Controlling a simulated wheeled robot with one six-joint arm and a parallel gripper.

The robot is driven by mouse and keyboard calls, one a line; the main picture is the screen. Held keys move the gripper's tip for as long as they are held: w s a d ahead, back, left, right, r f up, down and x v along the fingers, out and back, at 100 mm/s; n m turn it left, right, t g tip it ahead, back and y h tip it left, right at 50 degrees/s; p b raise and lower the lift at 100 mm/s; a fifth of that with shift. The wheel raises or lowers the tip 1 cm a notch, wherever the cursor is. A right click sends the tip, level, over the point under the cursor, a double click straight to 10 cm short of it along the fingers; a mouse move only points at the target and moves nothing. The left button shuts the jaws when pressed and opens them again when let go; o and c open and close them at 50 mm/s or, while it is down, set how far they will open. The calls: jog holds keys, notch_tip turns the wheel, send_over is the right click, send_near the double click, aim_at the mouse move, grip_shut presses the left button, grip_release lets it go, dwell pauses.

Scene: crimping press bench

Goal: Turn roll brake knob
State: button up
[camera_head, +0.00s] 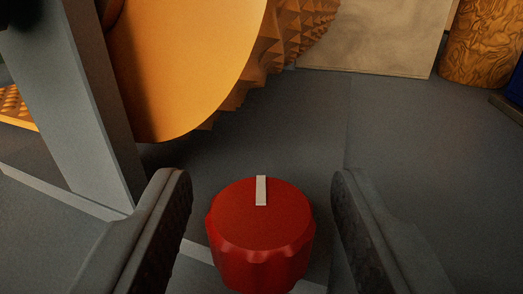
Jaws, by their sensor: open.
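The red roll brake knob (261,238) is low in the middle of the head camera view. It has a scalloped side and a flat top with a white mark (261,190) near the far edge, pointing away from me. My gripper (263,205) is open, with one dark finger to the left of the knob and one to the right. The knob's base and mount are mostly hidden below the frame.
A large orange roll (190,60) with a spiky surface stands behind the knob at upper left. A grey upright post (75,100) is beside it. A pale panel (375,35) and a textured orange cylinder (484,40) stand at the back right. The grey floor between is clear.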

jog(key=shift+w, duration=0.35)
jog(key=shift+c, duration=0.4)
jog(key=c, duration=0.9)
jog(key=shift+h, duration=0.3)
jog(key=shift+a+m+h, duration=0.15)
jog(key=shift+m+h, duration=1.15)
jog(key=shift+h, duration=0.4)
jog(key=m+g+h, duration=0.1)
jog(key=m+h, duration=0.1)
jog(key=h, duration=0.1)
jog(key=m+g+h, duration=0.2)
jog(key=h, duration=0.2)
jog(key=shift+m, duration=0.4)
jog(key=shift+m+g+h, duration=0.3)
jog(key=shift+g, duration=0.1)
